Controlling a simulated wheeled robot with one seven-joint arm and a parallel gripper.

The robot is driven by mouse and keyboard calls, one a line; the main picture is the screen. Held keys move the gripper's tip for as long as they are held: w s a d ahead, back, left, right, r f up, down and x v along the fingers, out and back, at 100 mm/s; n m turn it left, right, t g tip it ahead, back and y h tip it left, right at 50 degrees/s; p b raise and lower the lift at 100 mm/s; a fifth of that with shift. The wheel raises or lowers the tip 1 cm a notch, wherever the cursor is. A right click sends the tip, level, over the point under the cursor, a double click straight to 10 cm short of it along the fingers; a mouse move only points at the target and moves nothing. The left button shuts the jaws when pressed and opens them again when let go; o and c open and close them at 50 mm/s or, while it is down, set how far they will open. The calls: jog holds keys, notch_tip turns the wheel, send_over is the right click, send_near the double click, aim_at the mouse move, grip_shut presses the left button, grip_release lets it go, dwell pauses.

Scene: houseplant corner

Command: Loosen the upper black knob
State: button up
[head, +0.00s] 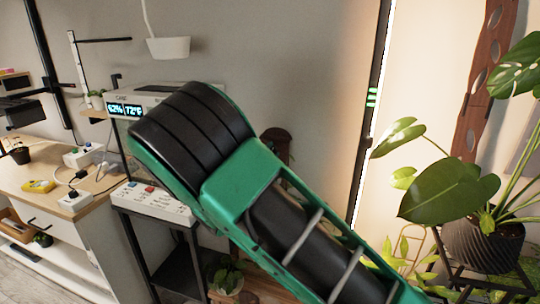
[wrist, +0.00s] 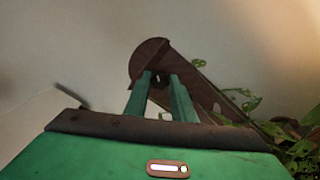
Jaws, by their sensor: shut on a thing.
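In the wrist view, my gripper (wrist: 160,80) has its two green fingers pointing at a dark brown board with a rounded end (wrist: 147,57). A small black knob (wrist: 158,79) shows between the fingertips, in front of the board, and the fingers are shut on it. Most of the knob is hidden by the fingers, so how far it is turned cannot be seen. In the head view, my green and black arm covers the gripper and the knob. Part of the brown board shows just right of the arm (head: 277,139).
A large-leaved plant in a dark ribbed pot (head: 484,248) stands at the right, beside a tall wooden board with holes (head: 484,75). A lit upright lamp (head: 372,98) stands behind. A wooden desk (head: 95,190) and a power strip (head: 152,201) are at the left.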

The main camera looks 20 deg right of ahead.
jog(key=n, duration=0.5)
jog(key=shift+w+a+f+n, duration=0.1)
jog(key=shift+a+f+n, duration=0.1)
jog(key=shift+a+n, duration=0.2)
dwell(0.4)
jog(key=o, duration=1.1)
jog(key=shift+c, duration=0.2)
jog(key=shift+d, duration=0.2)
jog(key=shift+r, duration=0.1)
jog(key=v, duration=1)
jog(key=shift+s+a, duration=0.25)
jog(key=shift+s, duration=0.1)
jog(key=shift+d, duration=0.1)
